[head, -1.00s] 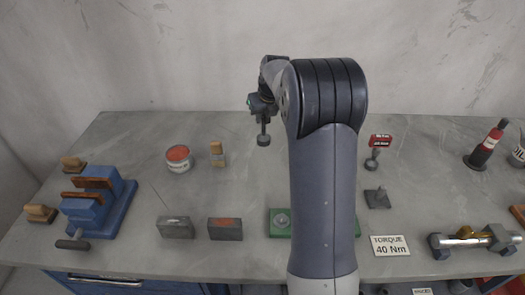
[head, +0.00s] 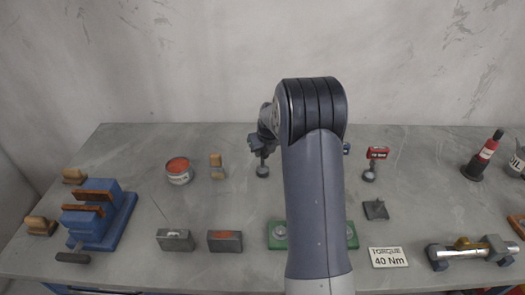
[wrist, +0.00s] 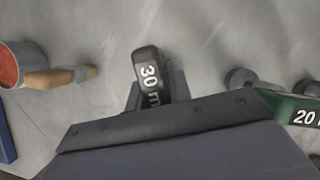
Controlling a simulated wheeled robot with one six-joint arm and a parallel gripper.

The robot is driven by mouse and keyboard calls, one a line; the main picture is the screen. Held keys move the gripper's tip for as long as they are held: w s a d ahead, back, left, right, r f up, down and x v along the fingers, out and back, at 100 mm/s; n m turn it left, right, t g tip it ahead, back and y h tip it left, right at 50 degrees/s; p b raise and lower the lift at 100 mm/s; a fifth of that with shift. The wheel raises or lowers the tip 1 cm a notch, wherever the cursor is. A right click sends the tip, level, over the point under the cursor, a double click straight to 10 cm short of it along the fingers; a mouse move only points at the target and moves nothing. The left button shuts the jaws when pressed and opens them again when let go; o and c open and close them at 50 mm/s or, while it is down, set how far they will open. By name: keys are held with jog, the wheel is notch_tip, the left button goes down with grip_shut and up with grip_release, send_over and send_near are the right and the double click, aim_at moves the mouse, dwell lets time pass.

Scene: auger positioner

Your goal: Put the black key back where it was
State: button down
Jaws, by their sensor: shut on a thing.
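My gripper (wrist: 153,88) is shut on the black key (wrist: 149,75), whose white "30 m…" label shows between the fingers in the wrist view. In the head view my gripper (head: 262,148) is partly behind my arm, left of it. A grey rounded end of the held key (head: 262,171) hangs upright below it, near the table surface; I cannot tell whether it touches. A green key (wrist: 300,113) marked "20" lies right of the gripper in the wrist view. A red-topped key (head: 377,153) stands right of my arm.
A green plate (head: 279,237) lies partly behind my arm. A small grey stand (head: 376,210) and the "TORQUE 40 Nm" card (head: 388,257) are to the right. A blue vise (head: 98,215) is far left.

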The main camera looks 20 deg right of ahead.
jog(key=c, duration=1.3)
grip_release()
jog(key=b+v, duration=0.1)
jog(key=v, duration=1.1)
jog(key=shift+r+b, duration=0.1)
jog(key=shift+b, duration=0.2)
jog(key=p+x, duration=0.1)
jog(key=x, duration=1.1)
jog(key=shift+f+p, duration=0.3)
jog(key=shift+f, duration=0.05)
jog(key=shift+w+r, duration=0.1)
jog(key=shift+r, duration=1.35)
